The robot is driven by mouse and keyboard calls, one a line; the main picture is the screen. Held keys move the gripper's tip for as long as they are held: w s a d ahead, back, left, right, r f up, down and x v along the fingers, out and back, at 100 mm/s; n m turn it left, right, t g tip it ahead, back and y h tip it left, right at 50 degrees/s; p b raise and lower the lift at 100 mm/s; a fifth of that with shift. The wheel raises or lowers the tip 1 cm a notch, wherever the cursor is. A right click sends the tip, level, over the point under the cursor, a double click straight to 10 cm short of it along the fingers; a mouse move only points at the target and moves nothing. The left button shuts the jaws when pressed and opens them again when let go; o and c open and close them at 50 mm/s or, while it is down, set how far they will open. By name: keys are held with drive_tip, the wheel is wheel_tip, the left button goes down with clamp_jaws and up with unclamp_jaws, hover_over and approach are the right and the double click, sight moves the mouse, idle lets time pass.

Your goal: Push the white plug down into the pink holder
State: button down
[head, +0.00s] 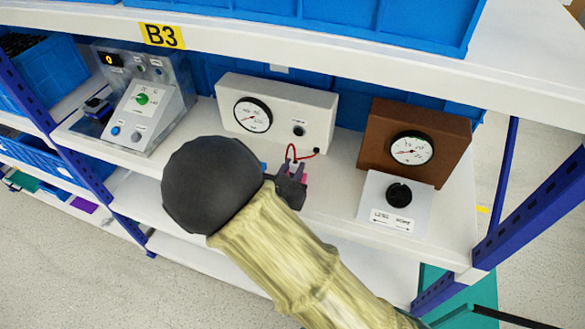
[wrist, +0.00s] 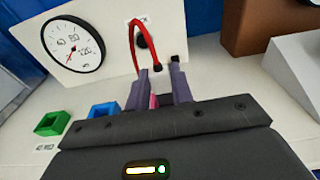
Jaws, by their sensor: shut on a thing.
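My gripper (head: 292,168) is in front of the white gauge box, over the shelf, with its fingers closed around a small pale piece that looks like the white plug (head: 294,164). A red cable (head: 290,150) loops from the fingers to the box's lower right corner. The pink holder (head: 304,179) shows only as a sliver beside the fingers. In the wrist view, my gripper (wrist: 160,75) has its two fingers apart around the plug, and a bit of the pink holder (wrist: 153,101) shows between them. The fingers hide how far the plug sits in the holder.
A green holder (wrist: 62,123) and a blue holder (wrist: 103,109) stand to the left. The white gauge box (head: 314,111) is behind. A brown gauge box (head: 445,125) and a black-knob switch (head: 399,194) stand at right, a grey control panel (head: 150,118) at left. An upper shelf hangs above.

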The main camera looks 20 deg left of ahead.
drive_tip(key=shift+f+b, duration=1.05)
drive_tip(key=shift+f, duration=0.25)
drive_tip(key=c, duration=1.1)
unclamp_jaws()
drive_tip(key=shift+c, duration=0.2)
drive_tip(key=shift+s, duration=0.1)
drive_tip(key=s+a+r+b, duration=0.1)
drive_tip(key=s+r+b, duration=0.1)
drive_tip(key=s, duration=1.5)
drive_tip(key=shift+a+b, duration=0.2)
drive_tip(key=shift+b, duration=0.6)
